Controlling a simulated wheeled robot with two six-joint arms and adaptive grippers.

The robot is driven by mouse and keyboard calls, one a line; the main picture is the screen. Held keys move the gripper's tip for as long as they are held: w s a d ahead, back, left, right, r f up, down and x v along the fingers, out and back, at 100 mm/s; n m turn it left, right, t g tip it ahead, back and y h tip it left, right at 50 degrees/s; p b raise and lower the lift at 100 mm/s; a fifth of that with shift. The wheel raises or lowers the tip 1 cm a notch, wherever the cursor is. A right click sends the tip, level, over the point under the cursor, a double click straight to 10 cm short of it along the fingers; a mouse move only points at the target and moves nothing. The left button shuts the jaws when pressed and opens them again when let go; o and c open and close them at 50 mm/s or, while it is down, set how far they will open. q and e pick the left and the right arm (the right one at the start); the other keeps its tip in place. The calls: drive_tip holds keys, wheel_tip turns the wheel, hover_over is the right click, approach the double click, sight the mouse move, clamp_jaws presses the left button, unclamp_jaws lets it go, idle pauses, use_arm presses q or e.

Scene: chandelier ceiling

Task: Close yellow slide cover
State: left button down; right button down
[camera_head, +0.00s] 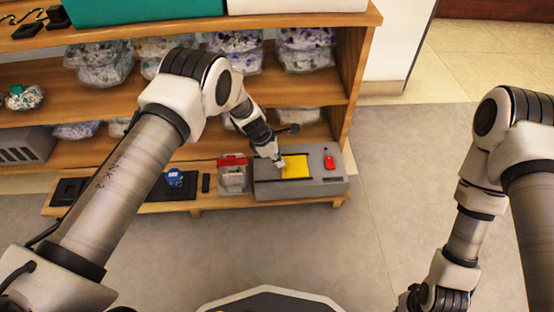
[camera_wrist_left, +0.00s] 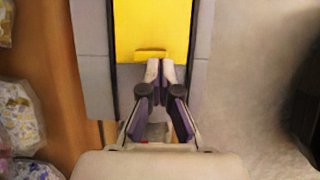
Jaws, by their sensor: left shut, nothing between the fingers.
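The yellow slide cover (camera_head: 297,166) lies in dark side rails on top of a grey box (camera_head: 325,186) on the low shelf. In the left wrist view the yellow cover (camera_wrist_left: 152,25) runs up from the fingertips, with a small raised yellow lip (camera_wrist_left: 151,56) at its near edge. My left gripper (camera_head: 281,163) is shut and empty, its fingertips (camera_wrist_left: 160,66) right at that lip; I cannot tell whether they touch it. My right arm is at the right of the head view, and its gripper's fingers are not visible.
A red switch (camera_head: 328,161) sits on the box right of the cover. A red-lidded container (camera_head: 232,174) stands to its left, with a blue round item (camera_head: 174,177) further left. Shelves with bagged goods (camera_head: 305,50) rise behind. The grey floor (camera_head: 420,170) to the right is clear.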

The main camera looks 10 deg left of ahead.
use_arm(q)
drive_tip(key=p+v, duration=0.9)
drive_tip(key=v, duration=0.1)
drive_tip(key=s+a+f+m+g+y, duration=0.1)
drive_tip(key=s+a+f+m, duration=0.15)
drive_tip(key=s, duration=0.55)
drive_tip(key=s+a+f+m+g+y, duration=0.1)
drive_tip(key=s+a+f+g, duration=0.15)
drive_tip(key=s, duration=0.65)
drive_tip(key=s+a+f+m+g+y, duration=0.1)
drive_tip(key=s+a+f, duration=0.15)
drive_tip(key=s, duration=0.55)
drive_tip(key=s+a+r+m+t+y, duration=0.1)
drive_tip(key=s+r+m, duration=0.2)
drive_tip(key=s+m, duration=0.35)
drive_tip(key=s+a+r+m, duration=0.1)
drive_tip(key=s+r+m, duration=0.1)
drive_tip(key=s+m, duration=0.5)
wheel_tip(320, 180, up, 36)
drive_tip(key=w+m+t+p, duration=0.1)
drive_tip(key=m+t+p, duration=0.1)
drive_tip(key=p, duration=3.3)
drive_tip(key=shift+d+m, duration=0.25)
drive_tip(key=shift+m, duration=0.15)
